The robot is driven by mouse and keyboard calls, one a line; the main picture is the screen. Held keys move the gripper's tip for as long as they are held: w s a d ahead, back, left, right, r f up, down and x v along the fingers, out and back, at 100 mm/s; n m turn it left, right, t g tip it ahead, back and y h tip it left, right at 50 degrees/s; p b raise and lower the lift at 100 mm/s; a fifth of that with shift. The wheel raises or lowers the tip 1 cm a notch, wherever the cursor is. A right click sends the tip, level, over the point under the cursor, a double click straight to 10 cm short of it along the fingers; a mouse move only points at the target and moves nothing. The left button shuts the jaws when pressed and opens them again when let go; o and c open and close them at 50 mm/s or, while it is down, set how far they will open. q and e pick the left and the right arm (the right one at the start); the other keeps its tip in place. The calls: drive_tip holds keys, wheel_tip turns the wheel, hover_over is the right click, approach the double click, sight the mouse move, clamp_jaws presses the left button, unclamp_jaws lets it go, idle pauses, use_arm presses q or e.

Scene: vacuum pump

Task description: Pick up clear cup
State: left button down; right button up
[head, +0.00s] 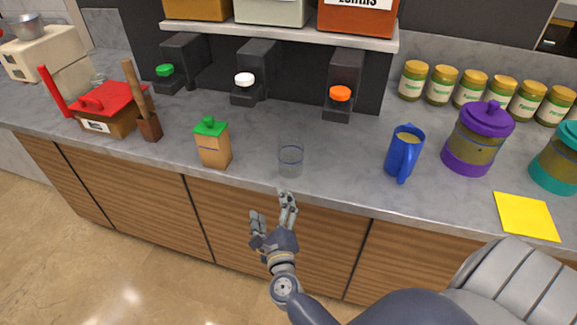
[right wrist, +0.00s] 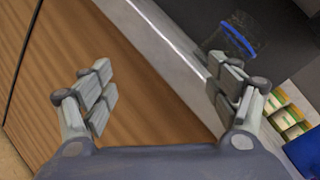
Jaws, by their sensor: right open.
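The clear cup (head: 290,160) stands upright on the grey counter (head: 340,180), close to its front edge. It is see-through and looks empty. My right gripper (head: 272,210) is open and empty in front of the counter, just short of the cup and apart from it. In the right wrist view my gripper (right wrist: 160,80) has its fingers spread. There the cup (right wrist: 240,38) shows beyond the right finger as a see-through shape with a blue band, partly hidden by that finger. My left gripper is not in view.
A green-topped wooden box (head: 213,146) stands left of the cup. A blue mug (head: 403,153) and a purple-lidded canister (head: 478,138) stand to the right. Dispensers with coloured caps (head: 244,80) are behind. The wooden cabinet front (head: 330,235) drops below the counter edge.

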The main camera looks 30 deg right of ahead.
sight(291, 151)
drive_tip(key=s+d+r+m+g+h, duration=0.2)
drive_tip(key=d+r+m+h, duration=0.25)
drive_tip(key=r+m, duration=0.55)
drive_tip(key=w+d, duration=0.1)
drive_tip(key=w+d+m, duration=0.1)
drive_tip(key=w, duration=0.1)
drive_tip(key=w+d+m+p, duration=0.1)
drive_tip(key=shift+w+d+f, duration=0.15)
drive_tip(key=shift+w+d, duration=0.1)
drive_tip(key=p+x, duration=0.2)
drive_tip(key=x, duration=0.2)
drive_tip(key=shift+w, duration=0.3)
drive_tip(key=shift+w+d, duration=0.2)
drive_tip(key=shift+w, duration=0.1)
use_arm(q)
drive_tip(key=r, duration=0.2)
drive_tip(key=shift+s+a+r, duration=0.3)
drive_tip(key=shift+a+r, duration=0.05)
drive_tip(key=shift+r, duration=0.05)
use_arm(e)
drive_tip(key=c, duration=1.1)
